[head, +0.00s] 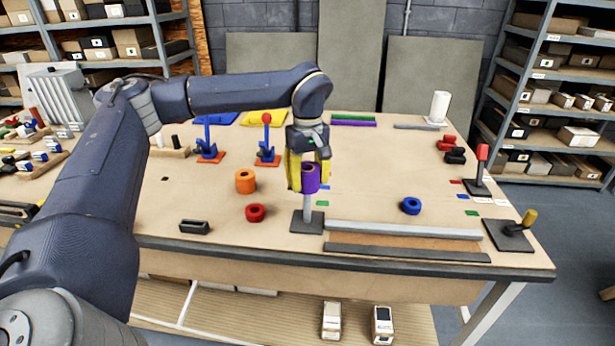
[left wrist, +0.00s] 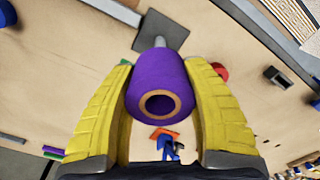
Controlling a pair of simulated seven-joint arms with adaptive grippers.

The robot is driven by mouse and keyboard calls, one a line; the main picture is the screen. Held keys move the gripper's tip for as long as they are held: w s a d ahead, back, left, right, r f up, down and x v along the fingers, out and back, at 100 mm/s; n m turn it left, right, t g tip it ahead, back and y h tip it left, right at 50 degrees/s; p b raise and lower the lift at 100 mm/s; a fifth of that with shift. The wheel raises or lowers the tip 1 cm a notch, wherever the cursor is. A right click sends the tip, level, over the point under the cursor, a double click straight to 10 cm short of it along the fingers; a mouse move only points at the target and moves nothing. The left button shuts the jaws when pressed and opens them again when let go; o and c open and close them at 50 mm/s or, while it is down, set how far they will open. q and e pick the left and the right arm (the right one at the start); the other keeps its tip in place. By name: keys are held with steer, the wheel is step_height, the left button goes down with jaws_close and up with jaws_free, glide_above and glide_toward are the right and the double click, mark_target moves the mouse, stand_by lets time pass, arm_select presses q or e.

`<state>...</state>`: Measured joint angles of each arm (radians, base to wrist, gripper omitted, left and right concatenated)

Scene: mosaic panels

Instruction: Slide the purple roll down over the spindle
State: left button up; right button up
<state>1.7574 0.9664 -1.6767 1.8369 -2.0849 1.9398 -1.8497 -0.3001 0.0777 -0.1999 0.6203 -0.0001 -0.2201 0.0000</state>
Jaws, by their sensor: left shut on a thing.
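The purple roll (head: 310,180) is held between the yellow fingers of my left gripper (head: 309,176), above the spindle (head: 307,212). The grey spindle rises from a dark square base (head: 307,222) and its shaft shows just below the roll. In the left wrist view the roll (left wrist: 159,80) sits between both yellow fingers (left wrist: 160,95), its tan core ring facing the camera. The grey shaft (left wrist: 160,42) shows past its far end, toward the base (left wrist: 163,30). Whether the shaft is inside the core is hidden. My right gripper is not in view.
An orange roll (head: 245,181) and a red roll (head: 255,213) stand left of the spindle. A blue roll (head: 411,206) lies to the right. A long grey bar (head: 403,231) runs right of the base. A black block (head: 195,227) lies near the front edge.

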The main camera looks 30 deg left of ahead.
mark_target(307, 221)
arm_select(q)
steer(key=shift+f, duration=5.9)
steer(key=shift+c, duration=0.2)
steer(key=o, duration=1.3)
step_height(307, 221, up, 12)
steer(key=shift+f, duration=0.1)
steer(key=shift+d, duration=0.1)
